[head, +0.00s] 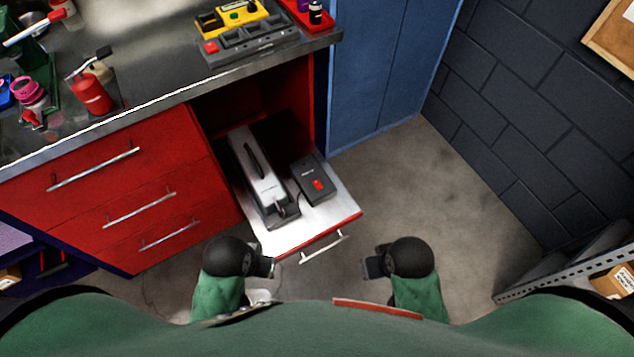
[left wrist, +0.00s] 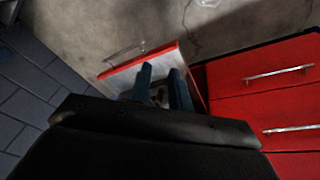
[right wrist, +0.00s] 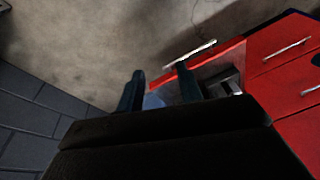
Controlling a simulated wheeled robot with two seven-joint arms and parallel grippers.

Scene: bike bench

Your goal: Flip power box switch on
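The power box (head: 312,180) is a small dark grey box with a red switch (head: 318,185) on top. It sits on the pulled-out drawer (head: 335,203) of the red cabinet; I cannot tell whether the switch is on or off. My left gripper (head: 272,263) is in front of the drawer's left front corner, and its two fingers are apart and empty in the left wrist view (left wrist: 163,85). My right gripper (head: 367,264) is in front and to the right of the drawer handle, with fingers apart and empty in the right wrist view (right wrist: 163,90). Neither gripper touches the power box.
A long grey and black machine (head: 262,175) lies left of the power box in the drawer. The drawer handle (head: 322,247) sticks out at the front. The workbench top (head: 150,75) holds tools and bottles.

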